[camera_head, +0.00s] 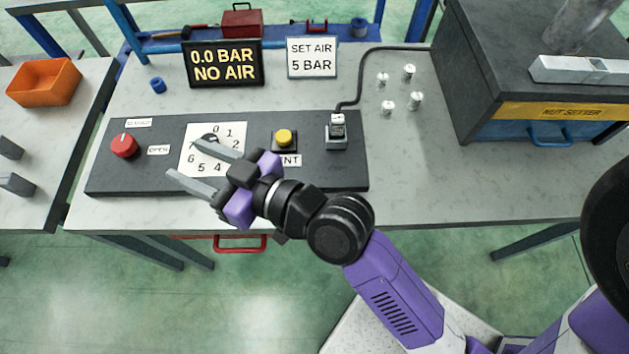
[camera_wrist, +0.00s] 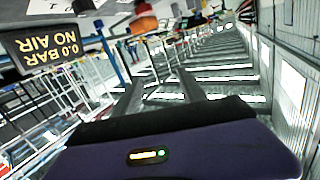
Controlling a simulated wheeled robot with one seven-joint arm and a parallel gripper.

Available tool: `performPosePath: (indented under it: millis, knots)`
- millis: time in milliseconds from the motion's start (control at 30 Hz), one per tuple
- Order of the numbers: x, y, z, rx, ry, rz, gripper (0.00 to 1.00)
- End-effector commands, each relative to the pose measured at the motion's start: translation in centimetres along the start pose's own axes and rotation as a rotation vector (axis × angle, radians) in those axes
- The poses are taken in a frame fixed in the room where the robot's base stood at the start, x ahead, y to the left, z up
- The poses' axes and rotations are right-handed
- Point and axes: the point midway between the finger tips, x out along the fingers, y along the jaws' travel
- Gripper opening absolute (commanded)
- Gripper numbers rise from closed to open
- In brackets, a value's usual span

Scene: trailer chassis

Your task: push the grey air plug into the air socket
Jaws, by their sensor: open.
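The air plug (camera_head: 338,120), with a light top and a black hose running from it, stands upright at the grey air socket (camera_head: 336,142) on the right part of the dark panel. How deep it sits in the socket I cannot tell. My gripper (camera_head: 185,160) is open and empty. It is over the left-middle of the panel, in front of the numbered dial (camera_head: 232,132), well to the left of the plug. The plug is not recognisable in the wrist view.
The dark panel (camera_head: 320,174) also carries a red knob (camera_head: 124,145) and a yellow button (camera_head: 284,137). A display (camera_head: 222,64) reads 0.0 BAR NO AIR; a sign (camera_head: 312,57) reads SET AIR 5 BAR. Several small fittings (camera_head: 388,107) and a nut setter box (camera_head: 500,85) stand right.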

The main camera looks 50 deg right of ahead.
Motion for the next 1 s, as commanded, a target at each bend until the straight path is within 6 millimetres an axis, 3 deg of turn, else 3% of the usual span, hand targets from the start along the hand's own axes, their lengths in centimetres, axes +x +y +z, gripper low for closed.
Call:
performPosePath:
  millis: [33,100,300,500,600,800,1000]
  knots:
    - [-2.0,-0.1,2.0,0.038,-0.028,0.036,0.49]
    - [-4.6,0.3,4.0,0.074,-0.053,0.091,0.49]
    - [-13.3,1.8,8.4,0.094,-0.119,0.208,0.49]
    - [-21.8,3.2,9.6,0.027,-0.158,0.238,0.49]
    - [-24.7,3.7,9.2,-0.014,-0.164,0.223,0.49]
    - [-27.4,4.1,8.4,-0.059,-0.166,0.192,0.49]
    - [-27.6,4.1,8.3,-0.062,-0.164,0.188,0.49]
